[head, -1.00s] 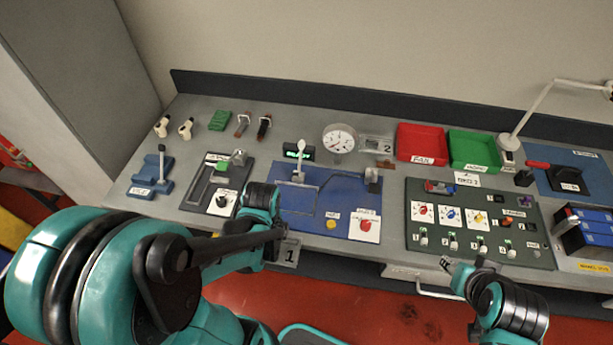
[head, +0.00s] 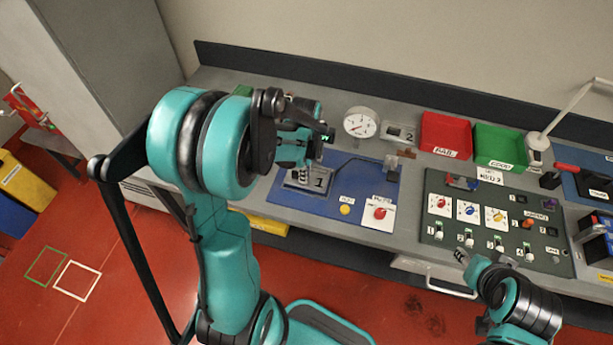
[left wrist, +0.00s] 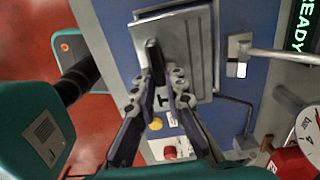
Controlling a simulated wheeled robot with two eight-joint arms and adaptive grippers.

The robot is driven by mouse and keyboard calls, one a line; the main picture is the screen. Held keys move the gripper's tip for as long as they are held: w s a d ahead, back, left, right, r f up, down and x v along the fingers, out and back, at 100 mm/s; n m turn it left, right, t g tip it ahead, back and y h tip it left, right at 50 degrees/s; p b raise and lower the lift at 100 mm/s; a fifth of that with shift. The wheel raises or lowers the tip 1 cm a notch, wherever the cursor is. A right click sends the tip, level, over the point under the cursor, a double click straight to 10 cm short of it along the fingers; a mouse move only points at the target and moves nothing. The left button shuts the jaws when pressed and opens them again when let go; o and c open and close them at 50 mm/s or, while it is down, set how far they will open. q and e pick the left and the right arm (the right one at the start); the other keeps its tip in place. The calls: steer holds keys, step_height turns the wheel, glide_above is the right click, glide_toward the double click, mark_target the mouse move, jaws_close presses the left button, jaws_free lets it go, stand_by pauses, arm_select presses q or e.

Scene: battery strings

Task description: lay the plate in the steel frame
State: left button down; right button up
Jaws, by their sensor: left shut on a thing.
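My left gripper (head: 318,150) is shut on the upright handle of the grey plate (head: 312,180), which carries a label 1. In the left wrist view the fingers (left wrist: 157,82) pinch the dark handle, and the plate (left wrist: 186,42) is over the blue panel. The steel frame (left wrist: 216,50) shows only as a thin grey border past the plate's edge; the plate hides most of it. I cannot tell whether the plate touches the frame. My right gripper (head: 472,262) is at the bench's front edge, away from the plate; its jaws are too small to judge.
The blue panel (head: 352,185) also bears a yellow button (head: 345,210) and a red button (head: 380,213). A gauge (head: 361,122) stands behind it, with a plate marked 2 (head: 398,132) beside it. Red (head: 446,136) and green (head: 500,148) trays are farther right.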

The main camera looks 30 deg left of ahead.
arm_select(q)
steer(key=shift+w+a, duration=0.1)
steer(key=shift+w, duration=0.2)
steer(key=f, duration=0.2)
steer(key=f+b, duration=0.1)
steer(key=shift+w+a+f, duration=0.1)
steer(key=shift+w+f, duration=0.25)
steer(key=shift+w, duration=0.05)
steer(key=shift+r, duration=0.15)
steer(key=shift+s, duration=0.1)
steer(key=c, duration=1.9)
jaws_free()
steer(key=shift+f, duration=0.2)
steer(key=o, duration=0.3)
steer(key=shift+r, duration=0.15)
